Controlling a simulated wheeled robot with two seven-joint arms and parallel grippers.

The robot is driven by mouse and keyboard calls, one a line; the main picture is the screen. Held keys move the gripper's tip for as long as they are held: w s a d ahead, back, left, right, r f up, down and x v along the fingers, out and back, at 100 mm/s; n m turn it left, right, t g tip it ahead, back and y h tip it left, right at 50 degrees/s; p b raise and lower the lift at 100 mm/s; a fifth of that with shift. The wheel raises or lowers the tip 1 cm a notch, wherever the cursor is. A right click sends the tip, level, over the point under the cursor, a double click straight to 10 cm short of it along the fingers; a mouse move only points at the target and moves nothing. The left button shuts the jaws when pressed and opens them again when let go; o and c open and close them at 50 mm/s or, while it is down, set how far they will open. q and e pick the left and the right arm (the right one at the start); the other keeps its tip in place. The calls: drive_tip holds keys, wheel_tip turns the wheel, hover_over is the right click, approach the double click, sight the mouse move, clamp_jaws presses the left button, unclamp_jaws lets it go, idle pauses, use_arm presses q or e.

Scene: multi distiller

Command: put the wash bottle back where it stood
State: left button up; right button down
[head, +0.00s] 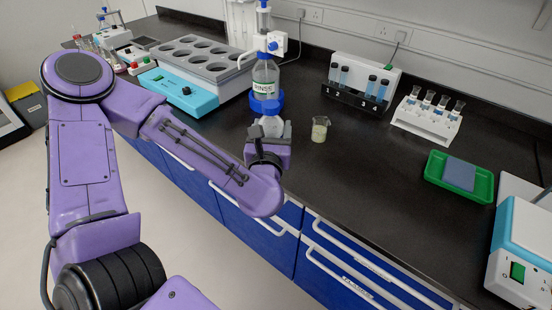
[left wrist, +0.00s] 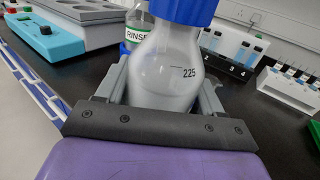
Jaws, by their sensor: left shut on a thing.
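The wash bottle (left wrist: 165,65) is a clear, rounded bottle with a blue cap and a "225" mark, holding a pale content. My left gripper (head: 268,136) is shut on its body, with one finger on each side in the left wrist view (left wrist: 165,92). The bottle (head: 271,124) looks upright in the head view, its lower part hidden by the gripper. I cannot tell whether its base touches the bench. Just behind it stands the RINSE bottle (head: 265,76) with a dispenser top. My right gripper is not in view.
A small beaker (head: 320,129) stands close to the right of the held bottle. A teal-fronted block bath (head: 188,92) is at left. A numbered tube rack (head: 355,97), a white tube rack (head: 427,119) and a green tray (head: 435,178) stand to the right.

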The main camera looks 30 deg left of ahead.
use_arm(q)
drive_tip(key=shift+w+a+f+p, duration=0.25)
drive_tip(key=shift+w+f+p, duration=0.3)
drive_tip(key=shift+p, duration=0.1)
drive_tip(key=w+f, duration=0.1)
drive_tip(key=f, duration=0.1)
drive_tip(key=w+a+f, duration=0.1)
drive_tip(key=w+f, duration=0.1)
drive_tip(key=shift+w+a+f, duration=0.2)
drive_tip(key=shift+f, duration=0.05)
wheel_tip(320, 180, down, 4)
drive_tip(key=shift+w+a+r, duration=0.1)
drive_tip(key=shift+w+r, duration=0.05)
drive_tip(key=shift+r, duration=0.1)
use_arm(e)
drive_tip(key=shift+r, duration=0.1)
use_arm(q)
drive_tip(key=o, duration=0.4)
drive_tip(key=shift+f, duration=0.1)
drive_tip(key=o, duration=0.4)
